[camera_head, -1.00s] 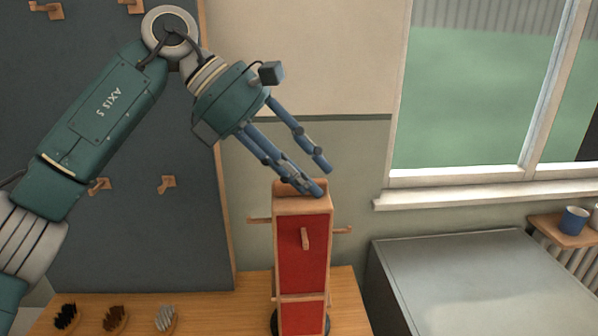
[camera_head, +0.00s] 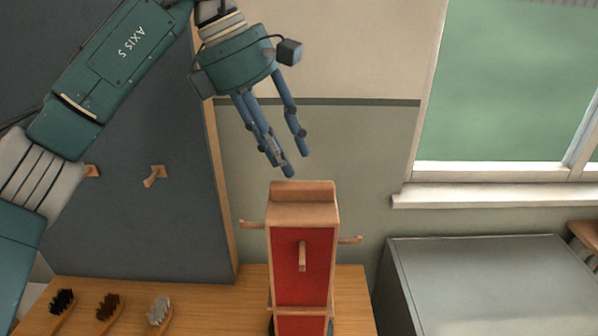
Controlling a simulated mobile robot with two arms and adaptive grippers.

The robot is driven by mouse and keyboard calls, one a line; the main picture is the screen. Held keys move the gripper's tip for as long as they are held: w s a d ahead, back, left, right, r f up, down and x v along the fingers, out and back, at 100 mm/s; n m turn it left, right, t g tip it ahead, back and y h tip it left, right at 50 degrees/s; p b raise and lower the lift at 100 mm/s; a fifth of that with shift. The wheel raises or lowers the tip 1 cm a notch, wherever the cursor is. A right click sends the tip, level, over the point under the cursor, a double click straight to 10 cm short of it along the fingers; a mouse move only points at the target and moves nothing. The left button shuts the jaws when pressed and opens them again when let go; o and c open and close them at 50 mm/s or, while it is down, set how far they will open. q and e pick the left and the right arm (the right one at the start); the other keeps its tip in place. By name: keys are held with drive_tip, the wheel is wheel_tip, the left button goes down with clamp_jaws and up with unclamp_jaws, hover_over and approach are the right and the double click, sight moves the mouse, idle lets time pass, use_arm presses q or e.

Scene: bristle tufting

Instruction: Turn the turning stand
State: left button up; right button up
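The turning stand (camera_head: 318,247) is an upright wooden post with a red front panel and a raised wooden block on top. Wooden pegs stick out from its left, right and front faces. It stands on the wooden bench, and its lower end is cut off by the picture edge. My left gripper (camera_head: 296,162) is just above the stand's top, with blue fingers pointing down. A gap shows between its fingers, and nothing is held. It appears apart from the stand. My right gripper is not in view.
Several brushes lie on the wooden bench (camera_head: 215,291) at the left, including a black one (camera_head: 62,302) and a grey one (camera_head: 159,312). A dark pegboard (camera_head: 170,230) stands behind them. A grey metal cabinet (camera_head: 490,290) is at the right, below the window.

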sight(302, 182)
use_arm(q)
drive_tip(key=x, duration=0.3)
drive_tip(key=shift+w+d+f+p, duration=0.1)
drive_tip(key=shift+w+f+p, duration=0.05)
drive_tip(key=shift+p, duration=0.15)
drive_tip(key=shift+x, duration=1.15)
drive_tip(key=shift+w, duration=0.1)
drive_tip(key=shift+d, duration=0.1)
clamp_jaws()
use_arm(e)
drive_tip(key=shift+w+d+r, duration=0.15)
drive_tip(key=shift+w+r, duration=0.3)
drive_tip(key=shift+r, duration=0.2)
